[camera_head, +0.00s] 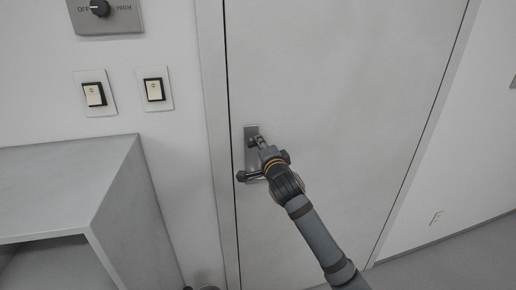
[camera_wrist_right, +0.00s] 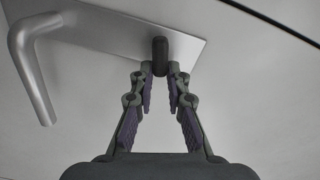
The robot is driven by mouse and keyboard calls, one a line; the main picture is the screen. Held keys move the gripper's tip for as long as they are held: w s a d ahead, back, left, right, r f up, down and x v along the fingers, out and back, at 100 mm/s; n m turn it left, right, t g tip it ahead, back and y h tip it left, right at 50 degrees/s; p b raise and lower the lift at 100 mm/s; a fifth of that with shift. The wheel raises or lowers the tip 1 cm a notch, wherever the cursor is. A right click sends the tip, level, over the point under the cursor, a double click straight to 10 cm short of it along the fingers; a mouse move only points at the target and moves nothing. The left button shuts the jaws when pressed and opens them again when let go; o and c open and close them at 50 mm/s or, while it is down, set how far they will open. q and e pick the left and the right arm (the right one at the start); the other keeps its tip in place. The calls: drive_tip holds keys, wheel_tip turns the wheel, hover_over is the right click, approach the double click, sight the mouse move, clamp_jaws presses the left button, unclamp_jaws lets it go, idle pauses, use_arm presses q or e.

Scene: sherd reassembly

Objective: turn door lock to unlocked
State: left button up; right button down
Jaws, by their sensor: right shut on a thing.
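The white door (camera_head: 340,90) is shut in its frame. A metal lock plate (camera_head: 249,131) on its left edge carries a lever handle (camera_head: 250,176) below and a small dark lock knob above. In the right wrist view, the lock knob (camera_wrist_right: 160,50) is upright in the picture near the end of the plate (camera_wrist_right: 100,35), with the lever handle (camera_wrist_right: 30,75) at left. My right gripper (camera_head: 260,141) is at the knob, its two fingertips (camera_wrist_right: 160,72) shut on the knob's sides. The gripper hides part of the plate in the head view. My left gripper is not in view.
Two light switches (camera_head: 94,94) (camera_head: 155,90) and a dial panel (camera_head: 108,20) are on the wall left of the door. A grey cabinet (camera_head: 60,175) stands below them. Bare floor (camera_head: 450,260) shows at the lower right.

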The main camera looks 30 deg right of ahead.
drive_tip(key=shift+m+b, duration=0.8)
drive_tip(key=shift+m, duration=0.7)
drive_tip(key=shift+r, duration=0.1)
